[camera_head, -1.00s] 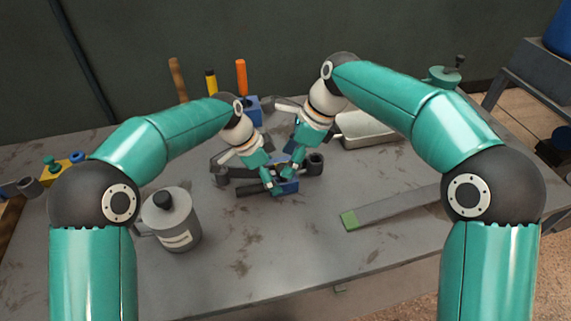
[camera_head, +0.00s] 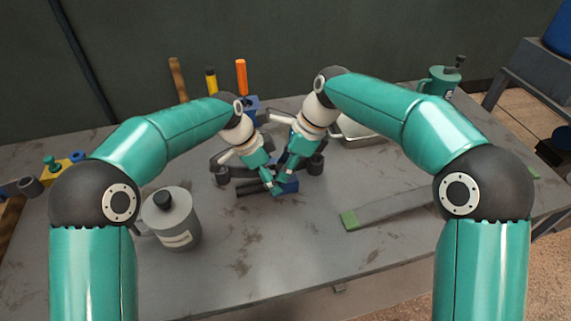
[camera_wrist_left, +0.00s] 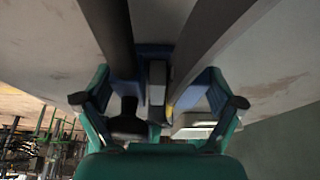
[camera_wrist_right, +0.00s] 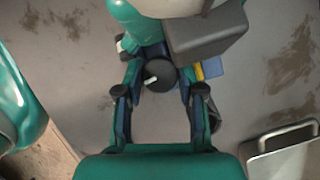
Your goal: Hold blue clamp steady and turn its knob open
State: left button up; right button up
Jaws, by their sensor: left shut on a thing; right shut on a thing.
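The blue clamp (camera_head: 290,187) is at the middle of the table and is mostly covered by both grippers in the head view. Part of its blue body with a yellow mark shows in the right wrist view (camera_wrist_right: 211,68). Its round black knob (camera_wrist_right: 160,75), with a white mark, sits between the fingers of my right gripper (camera_head: 281,183), which is shut on it. My left gripper (camera_head: 270,186) is shut on the clamp body from the left; the left wrist view shows blue body (camera_wrist_left: 155,50) between its fingers. The clamp's jaws are largely hidden.
A grey lidded canister (camera_head: 172,222) stands at the front left. A long grey bar with a green end (camera_head: 400,205) lies at the right. A metal tray (camera_head: 375,137) and upright tool handles (camera_head: 241,77) are behind. The table's front middle is clear.

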jog(key=shift+n, duration=0.4)
jog(key=n, duration=0.1)
jog(key=n+g, duration=0.1)
jog(key=n, duration=0.1)
jog(key=shift+w+n+g, duration=0.2)
jog(key=shift+n+g, duration=0.1)
jog(key=n, duration=0.2)
jog(key=n+g+h, duration=0.1)
jog(key=n, duration=0.1)
jog(key=shift+n+g, duration=0.3)
jog(key=shift+w, duration=0.1)
jog(key=o, duration=1.1)
jog(key=shift+o, duration=0.2)
